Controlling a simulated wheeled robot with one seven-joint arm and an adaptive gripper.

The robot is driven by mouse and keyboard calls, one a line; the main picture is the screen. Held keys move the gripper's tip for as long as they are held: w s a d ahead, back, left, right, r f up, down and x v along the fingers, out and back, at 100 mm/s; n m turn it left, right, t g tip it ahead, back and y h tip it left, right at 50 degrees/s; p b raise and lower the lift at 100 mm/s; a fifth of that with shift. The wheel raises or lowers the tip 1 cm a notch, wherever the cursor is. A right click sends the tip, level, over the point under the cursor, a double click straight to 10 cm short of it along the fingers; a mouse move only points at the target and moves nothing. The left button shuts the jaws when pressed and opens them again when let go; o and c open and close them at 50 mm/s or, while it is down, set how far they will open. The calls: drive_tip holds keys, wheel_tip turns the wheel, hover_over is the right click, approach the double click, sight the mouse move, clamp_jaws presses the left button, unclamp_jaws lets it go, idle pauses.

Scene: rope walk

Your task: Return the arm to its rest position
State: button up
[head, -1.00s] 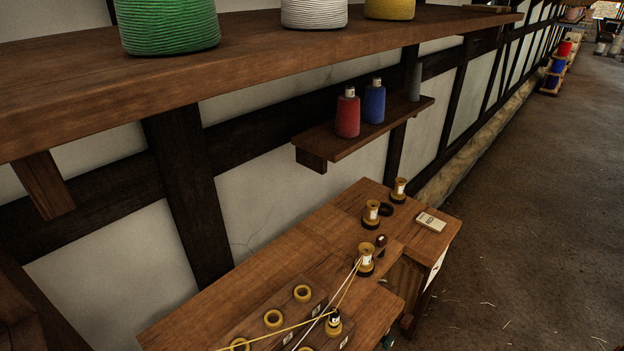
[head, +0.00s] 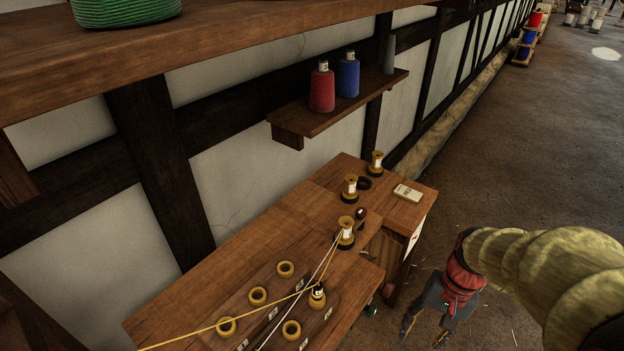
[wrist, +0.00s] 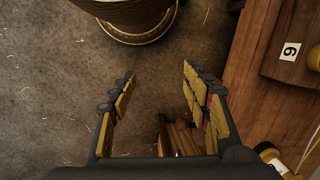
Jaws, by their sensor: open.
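My arm (head: 540,265) reaches in from the right edge in the head view, a pale ribbed sleeve with a red and dark wrist. My gripper (head: 424,338) hangs over the floor to the right of the wooden bench (head: 270,232), apart from it. In the wrist view my gripper (wrist: 155,100) has its two yellow-padded fingers spread wide. Only floor shows between the fingertips, with some wooden pieces (wrist: 181,137) low between the fingers.
The bench holds yellow spools (head: 346,231), rings (head: 257,296), cords and a small white box (head: 407,193). A large round vessel (wrist: 130,18) stands near the fingertips in the wrist view. Open floor (head: 500,160) lies right.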

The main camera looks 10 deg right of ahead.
drive_tip(key=w+a+r+n+t+h, duration=0.2)
drive_tip(key=a+r+n+t, duration=0.4)
drive_tip(key=a+r, duration=0.8)
drive_tip(key=shift+w+r+n, duration=0.25)
drive_tip(key=shift+r+n, duration=0.75)
drive_tip(key=shift+r, duration=0.6)
